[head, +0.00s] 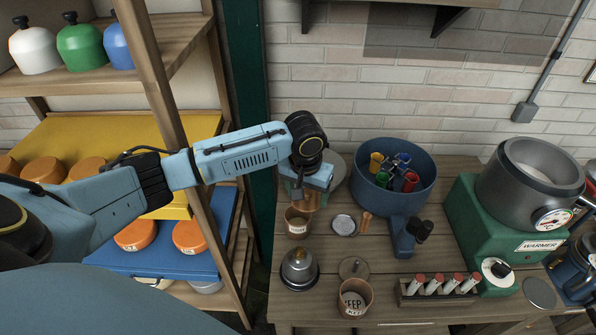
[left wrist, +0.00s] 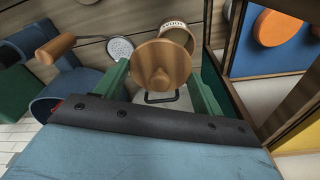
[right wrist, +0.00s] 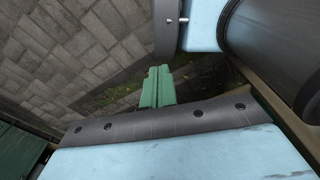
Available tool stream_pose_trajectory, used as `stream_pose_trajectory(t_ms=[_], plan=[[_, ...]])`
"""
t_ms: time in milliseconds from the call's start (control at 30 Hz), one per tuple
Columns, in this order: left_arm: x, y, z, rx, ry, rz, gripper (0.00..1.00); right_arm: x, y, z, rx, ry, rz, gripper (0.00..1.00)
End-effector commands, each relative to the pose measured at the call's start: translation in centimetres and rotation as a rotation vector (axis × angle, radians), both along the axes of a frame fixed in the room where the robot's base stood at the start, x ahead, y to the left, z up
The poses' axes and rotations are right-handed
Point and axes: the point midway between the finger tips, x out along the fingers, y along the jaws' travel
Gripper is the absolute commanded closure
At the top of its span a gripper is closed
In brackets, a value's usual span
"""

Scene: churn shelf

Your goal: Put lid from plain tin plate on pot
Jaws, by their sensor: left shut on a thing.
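My left gripper (head: 306,192) points down over the left part of the wooden bench. It is shut on a round, copper-brown lid with a knob, and the lid (left wrist: 160,68) sits between its green fingers in the left wrist view. A small brown pot with a pale label band (head: 297,224) stands just below and in front of the gripper; it also shows behind the lid in the left wrist view (left wrist: 176,34). A plain grey plate (head: 338,164) lies behind the gripper, partly hidden. My right gripper (right wrist: 157,88) is shut and empty, away from the bench objects.
A strainer (head: 344,225), a domed metal vessel (head: 299,266), a loose lid (head: 354,266) and a lettered pot (head: 355,298) stand near. A blue tub (head: 393,205) with coloured items and a green warmer (head: 480,235) are to the right. A shelf post (head: 160,90) stands left.

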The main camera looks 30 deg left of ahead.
Motion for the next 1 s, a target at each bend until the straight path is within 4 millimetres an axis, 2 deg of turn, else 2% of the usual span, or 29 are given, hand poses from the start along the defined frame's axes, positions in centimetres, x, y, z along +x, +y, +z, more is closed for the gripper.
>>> stream_pose_trajectory(t_ms=[33,100,333,533,1000], plan=[[-0.1,0.7,0.3,-0.001,0.006,0.010,0.53,-0.3,-0.1,1.6,-0.002,0.004,0.001,1.00],[0.0,1.5,-0.2,-0.001,0.004,0.016,0.53,-0.1,-0.2,2.4,-0.002,0.002,0.001,1.00],[0.0,2.7,-1.3,-0.003,0.000,0.023,0.53,2.8,-0.1,3.1,0.000,-0.044,0.001,1.00],[0.0,2.7,-2.2,-0.002,-0.001,0.023,0.53,3.1,-0.1,2.0,0.001,-0.049,0.001,1.00],[0.0,2.7,-5.0,-0.002,-0.001,0.022,0.53,1.8,-0.1,-2.1,0.000,-0.029,0.000,1.00]])
